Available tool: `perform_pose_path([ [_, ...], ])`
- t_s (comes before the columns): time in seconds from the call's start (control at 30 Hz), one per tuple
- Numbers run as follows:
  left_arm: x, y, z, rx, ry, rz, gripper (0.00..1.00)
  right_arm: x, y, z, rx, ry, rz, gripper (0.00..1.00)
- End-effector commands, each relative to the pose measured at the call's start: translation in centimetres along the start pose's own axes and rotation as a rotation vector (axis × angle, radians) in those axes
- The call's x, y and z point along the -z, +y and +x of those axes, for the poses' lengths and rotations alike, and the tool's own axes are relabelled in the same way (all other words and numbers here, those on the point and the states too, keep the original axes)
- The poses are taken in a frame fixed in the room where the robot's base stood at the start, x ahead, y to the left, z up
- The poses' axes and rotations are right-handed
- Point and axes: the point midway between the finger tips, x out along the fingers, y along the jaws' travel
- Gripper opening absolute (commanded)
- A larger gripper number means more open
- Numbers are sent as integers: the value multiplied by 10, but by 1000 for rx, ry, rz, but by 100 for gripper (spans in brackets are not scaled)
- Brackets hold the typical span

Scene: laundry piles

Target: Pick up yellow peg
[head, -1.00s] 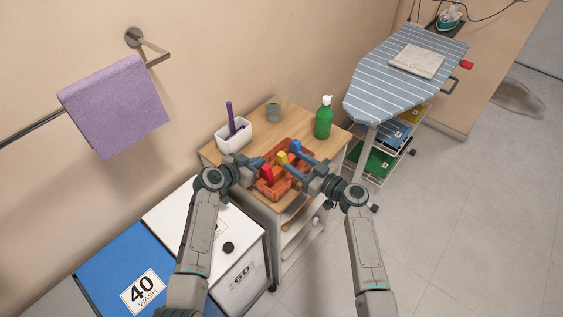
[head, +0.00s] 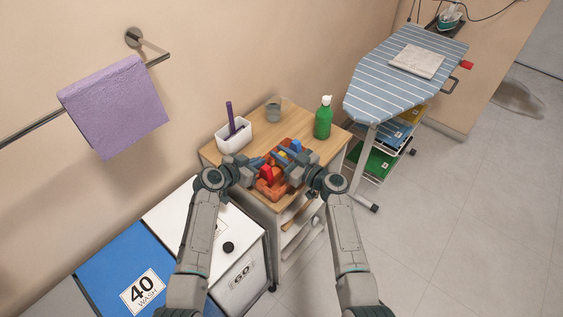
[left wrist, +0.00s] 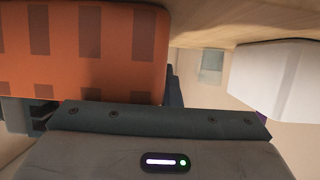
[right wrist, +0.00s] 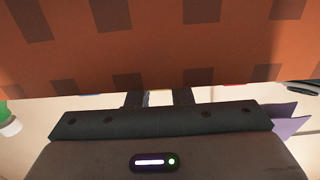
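The yellow peg (head: 281,154) shows as a small patch in the orange basket (head: 272,193) on the wooden-topped cart, mostly hidden by my right gripper. A red peg (head: 265,172) and a blue peg (head: 296,145) are also in the basket. My right gripper (head: 280,152) is over the basket, close to the yellow peg. In the right wrist view its fingers (right wrist: 158,99) stand apart, partly hidden by the basket wall (right wrist: 160,45). My left gripper (head: 262,161) is at the basket's left side. The basket wall (left wrist: 85,45) hides part of its fingers in the left wrist view.
A white holder (head: 233,136) with a purple stick, a grey cup (head: 273,109) and a green bottle (head: 323,118) stand on the cart top (head: 297,113). A white hamper (head: 180,218) is at the front left. A striped ironing board (head: 390,75) is to the right.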

Motion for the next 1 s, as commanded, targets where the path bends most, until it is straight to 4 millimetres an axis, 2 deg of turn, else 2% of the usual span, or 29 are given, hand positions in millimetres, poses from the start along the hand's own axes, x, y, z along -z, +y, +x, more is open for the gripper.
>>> perform_pose_path([
  [0.27,0,0,0,0,0,0,0,0,0,0,0,0,0,0],
  [0.37,0,0,0,0,0,0,0,6,0,0,0,1,-2,0],
  [0.8,0,0,0,0,-1,0,0,86,0,0,0,3,-3,0],
  [1.0,0,0,0,0,0,0,0,100,0,0,0,0,-1,0],
])
